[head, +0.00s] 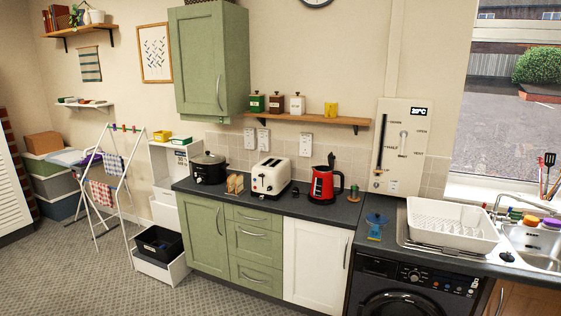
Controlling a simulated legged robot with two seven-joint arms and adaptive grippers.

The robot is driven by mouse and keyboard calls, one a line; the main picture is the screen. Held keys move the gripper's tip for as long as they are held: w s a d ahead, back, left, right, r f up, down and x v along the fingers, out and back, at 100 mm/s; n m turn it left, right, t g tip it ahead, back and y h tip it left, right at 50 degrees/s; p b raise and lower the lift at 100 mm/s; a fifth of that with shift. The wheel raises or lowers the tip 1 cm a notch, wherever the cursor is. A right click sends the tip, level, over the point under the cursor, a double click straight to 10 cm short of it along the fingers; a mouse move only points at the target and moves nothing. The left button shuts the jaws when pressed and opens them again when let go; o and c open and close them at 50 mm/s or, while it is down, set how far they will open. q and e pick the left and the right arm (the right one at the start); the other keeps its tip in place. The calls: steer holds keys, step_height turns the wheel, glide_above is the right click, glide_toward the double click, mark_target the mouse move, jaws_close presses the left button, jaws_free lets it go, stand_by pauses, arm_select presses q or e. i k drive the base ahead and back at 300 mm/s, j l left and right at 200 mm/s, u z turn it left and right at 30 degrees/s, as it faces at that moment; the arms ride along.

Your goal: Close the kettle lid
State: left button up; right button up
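The red kettle (321,186) stands upright on the dark worktop, right of the toaster, in the head view. Its handle is black and faces right. A small dark piece, which looks like the lid (331,160), sticks up above the kettle's top, as if raised. The lid is too small to judge its exact angle. Neither of my grippers is in view.
A white toaster (271,177) and a black slow cooker (208,168) stand left of the kettle. A small green-and-brown item (354,193) is close on its right. A wooden shelf (340,121) with canisters hangs above. A dish rack (451,226) is further right.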

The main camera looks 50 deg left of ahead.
mark_target(331, 157)
steer(key=u, duration=1.35)
steer(key=i+j, duration=0.1)
steer(key=i, duration=0.35)
